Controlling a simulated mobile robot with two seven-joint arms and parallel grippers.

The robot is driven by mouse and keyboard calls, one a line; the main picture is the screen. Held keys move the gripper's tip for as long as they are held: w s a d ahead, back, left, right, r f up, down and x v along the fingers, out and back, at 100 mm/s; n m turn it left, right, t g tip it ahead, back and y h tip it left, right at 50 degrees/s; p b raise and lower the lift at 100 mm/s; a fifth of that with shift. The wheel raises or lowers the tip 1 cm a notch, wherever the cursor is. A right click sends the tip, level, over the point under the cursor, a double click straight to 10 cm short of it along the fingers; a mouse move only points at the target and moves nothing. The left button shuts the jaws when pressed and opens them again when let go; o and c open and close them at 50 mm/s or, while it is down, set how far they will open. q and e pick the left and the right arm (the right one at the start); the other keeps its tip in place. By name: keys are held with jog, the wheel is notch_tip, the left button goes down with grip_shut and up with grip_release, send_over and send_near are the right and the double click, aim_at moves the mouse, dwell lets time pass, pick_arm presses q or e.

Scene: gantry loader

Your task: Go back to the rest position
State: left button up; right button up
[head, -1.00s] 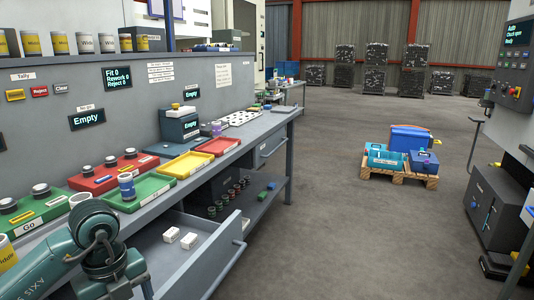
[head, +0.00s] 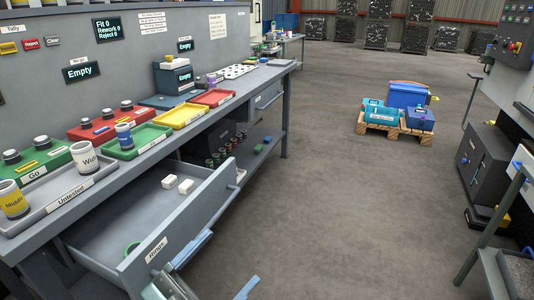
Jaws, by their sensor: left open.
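My left gripper (head: 234,257) shows at the bottom of the head view, in front of the open drawer. Its two blue-grey fingers are spread apart with nothing visible between them. The drawer (head: 200,213), labelled "Rings", is pulled out under the bench. It holds two small white boxes (head: 185,187), and part of a green ring-like thing (head: 132,248) shows behind its front wall. My right gripper is not in view.
On the bench (head: 243,98) are green, red and yellow trays and a grey "Untested" tray (head: 60,202) with two labelled cups. Open floor lies to the right, with a loaded pallet (head: 385,131) further back. A grey machine (head: 484,172) stands at right.

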pick_arm(q)
jog(key=s+a+f+n+g+y, duration=0.1)
jog(key=s+a+f+n+y, duration=0.2)
jog(key=f+n+y, duration=0.5)
jog(key=s+a+f+n+g+y, duration=0.1)
jog(key=s+a+f+n+y, duration=0.3)
jog(key=f, duration=0.6)
jog(key=r+g+y+p, duration=0.1)
jog(key=r+p, duration=0.1)
jog(key=p, duration=0.5)
jog(key=w+r+g+y+p, duration=0.1)
jog(key=r+p, duration=0.1)
jog(key=p, duration=0.5)
jog(key=shift+w+a+r+g+p, duration=0.15)
jog(key=shift+a+r+g+p, duration=0.05)
jog(key=shift+g+p, duration=0.2)
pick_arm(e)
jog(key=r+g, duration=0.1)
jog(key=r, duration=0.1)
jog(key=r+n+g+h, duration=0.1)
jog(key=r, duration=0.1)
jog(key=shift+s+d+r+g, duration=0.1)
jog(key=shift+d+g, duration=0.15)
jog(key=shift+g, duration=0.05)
pick_arm(q)
jog(key=shift+f, duration=0.2)
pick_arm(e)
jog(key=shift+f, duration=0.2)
